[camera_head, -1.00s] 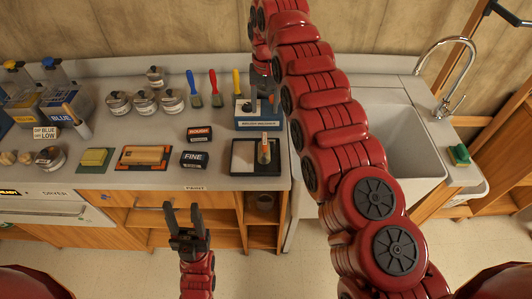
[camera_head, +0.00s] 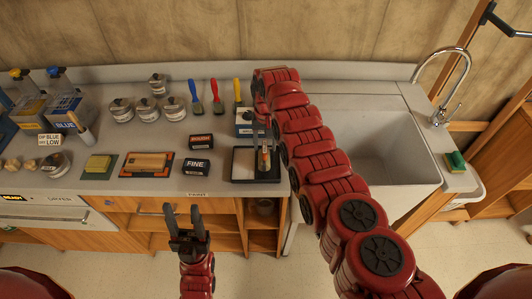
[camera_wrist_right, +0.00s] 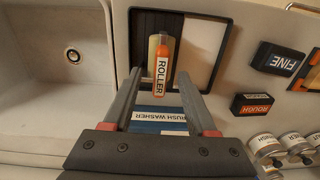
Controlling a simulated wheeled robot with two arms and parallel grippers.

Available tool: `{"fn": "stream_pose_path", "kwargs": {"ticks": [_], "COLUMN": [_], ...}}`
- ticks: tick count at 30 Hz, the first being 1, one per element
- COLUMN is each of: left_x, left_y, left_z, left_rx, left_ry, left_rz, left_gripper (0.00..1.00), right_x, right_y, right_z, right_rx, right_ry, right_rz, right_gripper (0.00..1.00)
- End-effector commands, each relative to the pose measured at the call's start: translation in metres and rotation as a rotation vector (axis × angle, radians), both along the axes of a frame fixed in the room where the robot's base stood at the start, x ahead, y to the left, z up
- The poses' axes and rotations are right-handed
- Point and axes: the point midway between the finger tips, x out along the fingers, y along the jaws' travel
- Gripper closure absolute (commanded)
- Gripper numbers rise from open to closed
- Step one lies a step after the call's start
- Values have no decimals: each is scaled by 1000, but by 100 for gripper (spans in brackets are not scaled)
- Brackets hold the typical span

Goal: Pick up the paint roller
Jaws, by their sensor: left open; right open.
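The paint roller (camera_head: 264,159) lies in a black-rimmed tray (camera_head: 235,178) on the counter, partly hidden by my right gripper. In the right wrist view the roller (camera_wrist_right: 154,48) has a pale sleeve and an orange-and-white part labelled ROLLER. My right gripper (camera_head: 265,143) is open and points down over the tray. In the right wrist view its fingers (camera_wrist_right: 159,78) appear on either side of the label; I cannot tell the height gap. My left gripper (camera_head: 187,212) is open and empty, in front of the counter.
A blue brush-washer box (camera_head: 244,130) stands just behind the tray. The FINE block (camera_head: 196,168) and a second block (camera_head: 200,141) sit left of it. The sink (camera_head: 372,150) is on the right.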

Motion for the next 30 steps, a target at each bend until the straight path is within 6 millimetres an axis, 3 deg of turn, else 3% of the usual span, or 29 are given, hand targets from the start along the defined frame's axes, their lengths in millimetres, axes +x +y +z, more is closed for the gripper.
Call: {"fn": "stream_pose_path", "kwargs": {"ticks": [6, 14, 23, 30], "left_x": [0, 0, 0, 0], "left_y": [0, 0, 0, 0], "left_z": [-10, -9, -9, -9], "left_rx": [0, 0, 0, 0], "left_ry": [1, 1, 1, 1], "left_rz": [0, 0, 0, 0], "left_gripper": [50, 50, 50, 50], "right_x": [2, 3, 2, 2], "right_y": [1, 1, 1, 1], "right_z": [-17, -18, -18, -18], "right_rx": [1, 2, 2, 1], "right_ry": [-6, -8, -7, -6], "right_rz": [-1, 0, 0, 0], "right_gripper": [43, 44, 98, 100]}}
